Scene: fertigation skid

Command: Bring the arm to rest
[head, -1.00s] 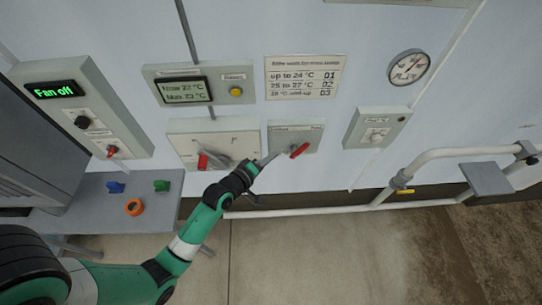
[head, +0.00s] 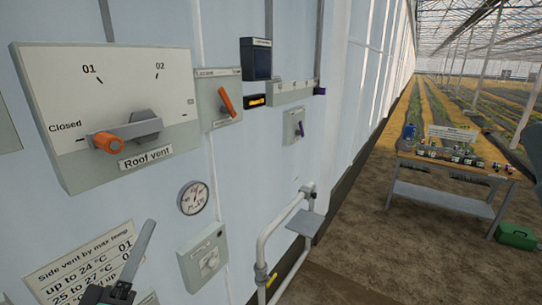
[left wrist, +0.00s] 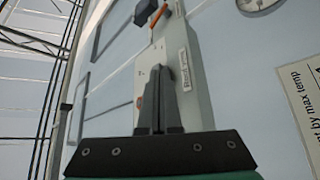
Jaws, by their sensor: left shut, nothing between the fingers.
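My left gripper (head: 150,226) shows at the lower left of the head view, its grey fingers together and pointing up. It is in front of the wall, beside the side vent placard (head: 88,268), and holds nothing. In the left wrist view the two fingers (left wrist: 158,72) lie side by side, shut and empty, with a pale control panel (left wrist: 194,85) behind them. Whether they touch the panel cannot be told; no contact shows in the head view. My right gripper is not in view.
The roof vent panel (head: 58,82) has an orange-tipped handle (head: 110,144) turned towards "Closed". A gauge (head: 194,198), a small grey box (head: 204,258) and a white pipe rail (head: 268,243) line the wall. A table (head: 440,192) with small items stands right; bare floor lies between.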

